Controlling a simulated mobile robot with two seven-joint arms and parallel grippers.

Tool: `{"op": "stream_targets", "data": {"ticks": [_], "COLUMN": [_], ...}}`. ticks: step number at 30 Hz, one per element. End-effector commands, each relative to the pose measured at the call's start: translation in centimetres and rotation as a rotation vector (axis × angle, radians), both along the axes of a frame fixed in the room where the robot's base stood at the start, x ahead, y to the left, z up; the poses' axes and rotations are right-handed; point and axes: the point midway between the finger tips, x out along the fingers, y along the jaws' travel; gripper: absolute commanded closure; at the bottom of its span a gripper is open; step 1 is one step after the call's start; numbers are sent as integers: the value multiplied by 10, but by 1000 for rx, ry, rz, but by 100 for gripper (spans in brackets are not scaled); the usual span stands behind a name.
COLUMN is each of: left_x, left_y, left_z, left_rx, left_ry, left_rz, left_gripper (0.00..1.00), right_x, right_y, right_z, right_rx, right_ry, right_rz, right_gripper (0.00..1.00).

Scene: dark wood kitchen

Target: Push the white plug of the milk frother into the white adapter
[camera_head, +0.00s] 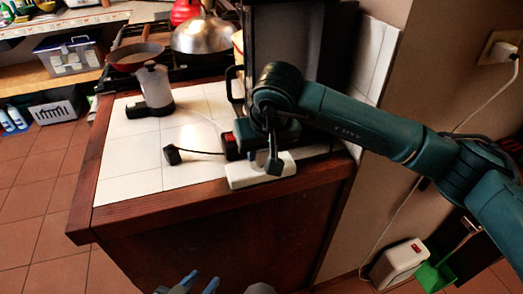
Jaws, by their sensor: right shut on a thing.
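The milk frother (153,88), a pale jug on a black base, stands on the white-tiled counter. Its thin white cord curves right and disappears behind my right arm. The white adapter (245,175), a long block, lies at the counter's front edge. My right gripper (274,166) points down at the adapter's top and is shut. The white plug is hidden at the fingers, so I cannot tell whether it is seated. My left gripper (199,284) is at the bottom edge, below the counter, with its fingertips apart and empty.
A black plug (172,155) on a black cable lies on the tiles left of the adapter. A red and black appliance base (231,146) stands just behind the adapter. The stove with a pan (137,56) and a metal lid (202,36) is behind. The left front tiles are clear.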

Motion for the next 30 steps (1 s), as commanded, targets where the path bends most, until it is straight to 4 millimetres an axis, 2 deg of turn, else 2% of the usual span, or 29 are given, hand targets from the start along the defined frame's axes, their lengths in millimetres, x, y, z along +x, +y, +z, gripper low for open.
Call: {"op": "stream_targets", "data": {"ticks": [11,30], "left_x": [0,0], "left_y": [-1,-1], "left_z": [0,-14], "left_rx": [0,0], "left_ry": [-1,1], "left_rz": [-2,-1], "left_gripper": [64,64], "right_x": [0,0], "right_y": [0,0], "right_z": [-1,-13], "right_rx": [0,0], "right_ry": [0,0], "right_rz": [0,0], "right_gripper": [93,93]}}
